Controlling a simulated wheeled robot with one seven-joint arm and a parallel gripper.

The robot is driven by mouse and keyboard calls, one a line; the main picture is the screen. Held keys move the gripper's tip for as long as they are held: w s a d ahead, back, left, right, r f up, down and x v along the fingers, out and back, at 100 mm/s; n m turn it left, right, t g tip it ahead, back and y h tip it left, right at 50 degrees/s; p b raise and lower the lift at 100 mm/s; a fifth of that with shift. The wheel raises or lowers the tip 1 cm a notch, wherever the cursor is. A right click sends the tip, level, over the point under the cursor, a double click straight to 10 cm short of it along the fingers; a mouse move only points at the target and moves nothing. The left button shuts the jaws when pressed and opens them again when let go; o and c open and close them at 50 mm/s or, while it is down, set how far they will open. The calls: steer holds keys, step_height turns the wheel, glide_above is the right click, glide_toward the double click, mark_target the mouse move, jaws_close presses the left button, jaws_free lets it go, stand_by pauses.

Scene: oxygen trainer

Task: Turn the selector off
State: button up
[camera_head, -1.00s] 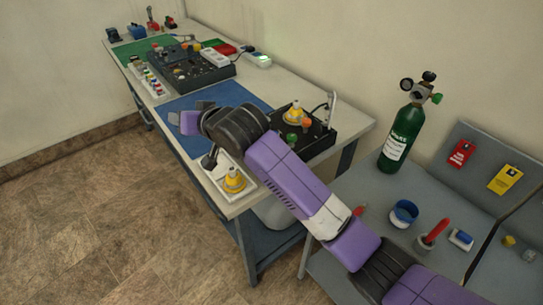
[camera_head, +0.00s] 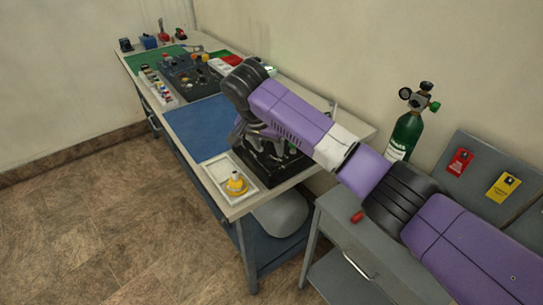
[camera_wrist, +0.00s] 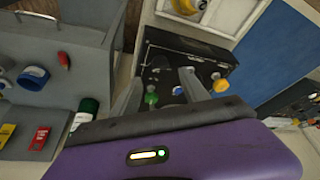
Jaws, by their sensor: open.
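The black trainer box (camera_head: 262,172) stands at the near end of the workbench, largely hidden by my arm in the head view. In the wrist view, the black box (camera_wrist: 205,55) shows a green knob (camera_wrist: 151,98), an orange knob (camera_wrist: 220,84) and a small blue part (camera_wrist: 178,91). I cannot tell which control is the selector. My gripper (camera_wrist: 163,73) is open over the box, its fingers apart and pointing at its top face. The green knob is near the left finger and the orange knob is right of the right finger. I see nothing held.
A pale tray (camera_head: 213,168) with a yellow fitting (camera_head: 237,184) lies beside the box. A blue mat (camera_head: 198,125) is clear. Another dark panel (camera_head: 190,78) sits farther along the bench.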

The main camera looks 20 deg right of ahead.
mark_target(272, 159)
steer(key=x, duration=0.6)
steer(key=shift+w+f+p, duration=0.1)
steer(key=shift+f+p, duration=0.1)
steer(key=shift+p, duration=0.1)
jaws_close()
